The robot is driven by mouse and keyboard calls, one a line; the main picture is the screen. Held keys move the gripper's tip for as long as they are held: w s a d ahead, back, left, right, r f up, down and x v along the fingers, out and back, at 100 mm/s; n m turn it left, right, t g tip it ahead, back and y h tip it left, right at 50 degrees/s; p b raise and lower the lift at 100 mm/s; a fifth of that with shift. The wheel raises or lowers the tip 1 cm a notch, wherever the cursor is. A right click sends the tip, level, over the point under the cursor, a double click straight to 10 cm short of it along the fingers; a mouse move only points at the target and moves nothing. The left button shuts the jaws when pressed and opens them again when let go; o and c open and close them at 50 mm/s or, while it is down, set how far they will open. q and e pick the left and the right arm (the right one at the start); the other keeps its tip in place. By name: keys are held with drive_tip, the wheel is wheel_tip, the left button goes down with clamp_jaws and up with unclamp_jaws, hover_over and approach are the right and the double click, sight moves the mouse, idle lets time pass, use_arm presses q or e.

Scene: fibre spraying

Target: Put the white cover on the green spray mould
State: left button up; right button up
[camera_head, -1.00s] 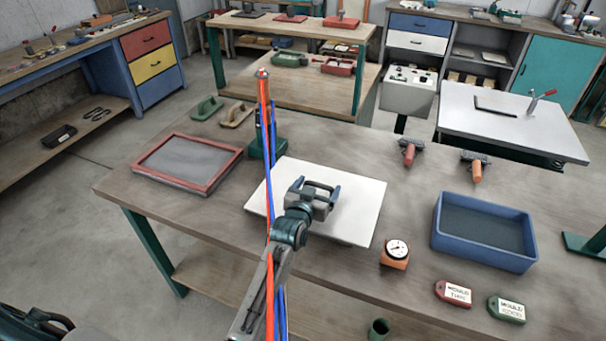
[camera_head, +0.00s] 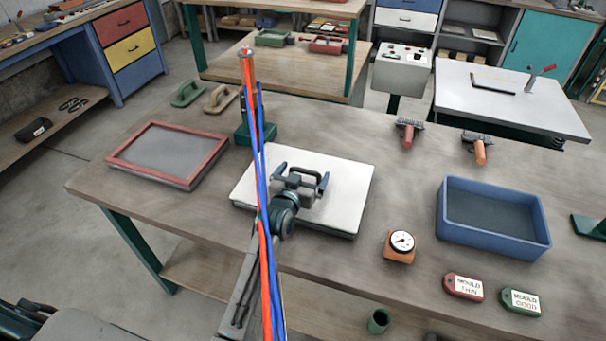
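A white square panel, which looks like the white cover (camera_head: 345,205), lies on the near wooden table. My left gripper (camera_head: 302,177) is above its middle, fingers spread wide with nothing clearly between them. I cannot tell whether the fingers touch the panel. The arm hides part of the panel's left and front. No green spray mould can be clearly made out; I cannot tell whether one is under the panel. My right gripper is not in view.
Red and blue hoses (camera_head: 262,210) cross in front of my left arm, near a green stand (camera_head: 243,134). A red-framed screen (camera_head: 170,153) lies left. A dial gauge (camera_head: 401,246), blue tray (camera_head: 541,240), red tag (camera_head: 463,286) and green tag (camera_head: 521,302) lie right.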

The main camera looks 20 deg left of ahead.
use_arm(q)
drive_tip(key=shift+s+r, duration=0.1)
drive_tip(key=shift+s, duration=0.3)
drive_tip(key=s+b, duration=0.1)
drive_tip(key=s, duration=0.2)
drive_tip(key=s+r, duration=0.1)
drive_tip(key=s, duration=0.3)
drive_tip(key=s+b, duration=0.1)
drive_tip(key=s, duration=0.2)
drive_tip(key=shift+s+a+r+b, duration=0.15)
drive_tip(key=shift+r+b, duration=0.05)
drive_tip(key=shift+b, duration=0.15)
drive_tip(key=shift+s+r, duration=0.15)
drive_tip(key=shift+s, duration=0.25)
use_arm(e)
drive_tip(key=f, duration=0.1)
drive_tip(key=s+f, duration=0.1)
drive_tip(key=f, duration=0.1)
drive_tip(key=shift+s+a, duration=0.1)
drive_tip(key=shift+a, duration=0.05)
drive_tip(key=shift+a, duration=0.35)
use_arm(q)
drive_tip(key=shift+c, duration=0.2)
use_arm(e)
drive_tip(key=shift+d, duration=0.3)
